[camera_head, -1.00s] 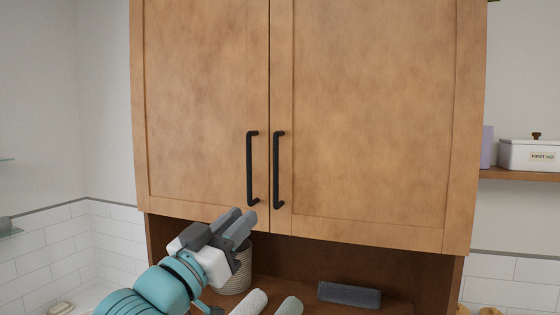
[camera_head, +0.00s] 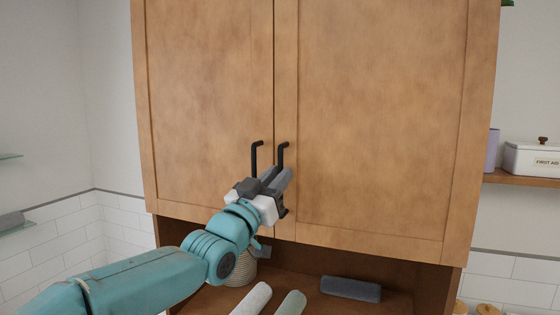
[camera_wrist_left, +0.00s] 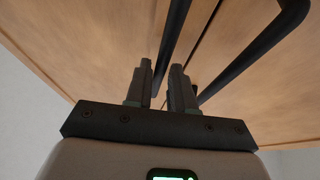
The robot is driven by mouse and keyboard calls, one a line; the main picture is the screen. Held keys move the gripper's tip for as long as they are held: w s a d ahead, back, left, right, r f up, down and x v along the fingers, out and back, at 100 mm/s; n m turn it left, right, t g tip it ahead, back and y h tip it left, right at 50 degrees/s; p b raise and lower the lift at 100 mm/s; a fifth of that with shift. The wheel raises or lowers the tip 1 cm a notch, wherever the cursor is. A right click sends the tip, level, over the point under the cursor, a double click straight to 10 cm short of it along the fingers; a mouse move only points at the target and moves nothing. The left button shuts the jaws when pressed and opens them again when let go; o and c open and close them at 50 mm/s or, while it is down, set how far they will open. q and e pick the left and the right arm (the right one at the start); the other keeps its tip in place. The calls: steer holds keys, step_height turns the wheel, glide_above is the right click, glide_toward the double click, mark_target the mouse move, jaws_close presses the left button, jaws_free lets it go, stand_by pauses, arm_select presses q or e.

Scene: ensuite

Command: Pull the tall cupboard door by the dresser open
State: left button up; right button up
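A wooden cupboard fills the middle of the head view, with a left door (camera_head: 205,110) and a right door (camera_head: 380,120). Both are shut. A black left handle (camera_head: 254,158) and a black right handle (camera_head: 281,153) stand either side of the seam. My left gripper (camera_head: 277,176) is in front of the handles and hides their lower parts. In the left wrist view, its fingers (camera_wrist_left: 161,76) are apart, and one handle bar (camera_wrist_left: 174,40) runs toward the gap between them. The other handle (camera_wrist_left: 255,52) lies to their right. Contact cannot be told. No dresser shows. My right gripper is out of view.
Below the doors, an open niche holds rolled towels (camera_head: 291,304), a dark grey block (camera_head: 350,288) and a ribbed basket (camera_head: 243,270), partly hidden by my arm. A right shelf (camera_head: 522,179) holds a white first aid box (camera_head: 533,158).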

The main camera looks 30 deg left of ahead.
arm_select(q)
steer(key=shift+x, duration=0.8)
steer(key=shift+s+d, duration=0.1)
steer(key=shift+s, duration=0.05)
jaws_close()
